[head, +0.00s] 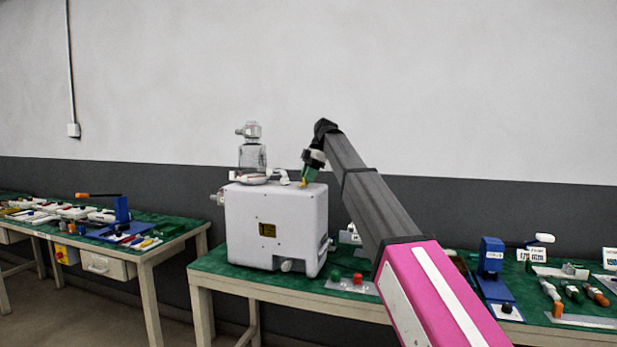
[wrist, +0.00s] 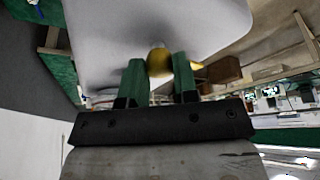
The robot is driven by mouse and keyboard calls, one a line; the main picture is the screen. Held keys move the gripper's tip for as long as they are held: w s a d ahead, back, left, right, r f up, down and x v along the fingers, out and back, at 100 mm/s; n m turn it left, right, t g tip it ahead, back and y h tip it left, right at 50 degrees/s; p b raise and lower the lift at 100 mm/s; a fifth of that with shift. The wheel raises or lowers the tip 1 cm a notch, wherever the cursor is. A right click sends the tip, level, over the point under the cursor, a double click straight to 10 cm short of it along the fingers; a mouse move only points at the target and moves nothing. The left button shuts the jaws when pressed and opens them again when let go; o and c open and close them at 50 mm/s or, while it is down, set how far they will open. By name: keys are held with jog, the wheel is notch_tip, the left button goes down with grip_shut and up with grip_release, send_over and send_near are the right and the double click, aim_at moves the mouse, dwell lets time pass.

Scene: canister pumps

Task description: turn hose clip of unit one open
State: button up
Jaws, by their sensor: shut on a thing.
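A pale box-shaped pump unit (head: 270,225) stands on the green-topped table, with a clear jar (head: 253,156) and white fittings on top. No readable number shows on it. A small yellow clip (head: 303,184) sits at the right of its top. My gripper (head: 309,172) reaches down to it from above. In the wrist view, the green fingers of my gripper (wrist: 159,80) stand on either side of the yellow clip (wrist: 158,62) and are shut on it. A pointed yellow end sticks out past the right finger. The lower part of the clip is hidden by the fingers.
Another table (head: 150,250) with parts stands at the left.

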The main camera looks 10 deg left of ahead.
dwell(0.4)
jog(key=o, duration=0.9)
jog(key=shift+r, duration=0.1)
